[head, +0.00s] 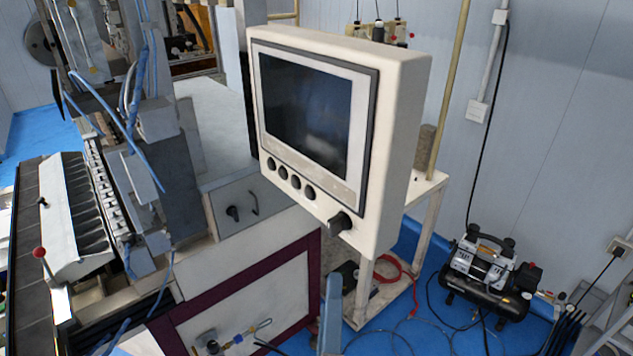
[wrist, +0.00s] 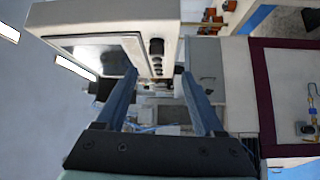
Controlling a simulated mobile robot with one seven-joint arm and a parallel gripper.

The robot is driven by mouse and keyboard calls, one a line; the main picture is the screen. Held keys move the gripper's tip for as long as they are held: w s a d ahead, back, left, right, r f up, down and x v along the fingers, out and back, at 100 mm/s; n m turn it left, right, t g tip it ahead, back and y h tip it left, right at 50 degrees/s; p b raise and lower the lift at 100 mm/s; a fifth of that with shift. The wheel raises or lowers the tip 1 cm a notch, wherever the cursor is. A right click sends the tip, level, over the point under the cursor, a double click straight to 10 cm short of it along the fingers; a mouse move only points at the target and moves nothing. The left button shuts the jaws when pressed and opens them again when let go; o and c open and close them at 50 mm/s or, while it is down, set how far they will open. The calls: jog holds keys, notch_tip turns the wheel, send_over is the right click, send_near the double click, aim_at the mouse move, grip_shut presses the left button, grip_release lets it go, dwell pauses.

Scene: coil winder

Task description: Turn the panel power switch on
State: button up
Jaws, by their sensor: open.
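The control panel (head: 400,120) is a white box with a dark screen (head: 305,110) and a row of several black buttons (head: 290,180). A black rotary switch (head: 340,222) sticks out at its lower right corner.
The winder's cabinet (head: 250,290) with a dark red frame stands below and left of the panel. A small black handle (head: 233,212) sits on its grey face. A white stand (head: 425,215) is behind the panel. A compressor (head: 485,275) with hoses lies on the blue floor at right.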

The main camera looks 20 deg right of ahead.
aim_at(333, 232)
jog(key=shift+n+g, duration=0.3)
jog(key=shift+n, duration=0.3)
jog(key=p+x, duration=0.2)
jog(key=x, duration=0.1)
jog(key=r+p+x, duration=0.1)
jog(key=p+x, duration=0.1)
jog(key=x, duration=0.2)
jog(key=p+x, duration=0.2)
jog(key=x, duration=0.1)
jog(key=shift+w+r+p, duration=0.2)
jog(key=shift+r+p, duration=0.05)
jog(key=shift+p, duration=0.05)
jog(key=shift+x, duration=0.75)
jog(key=shift+a+f, duration=0.1)
grip_shut()
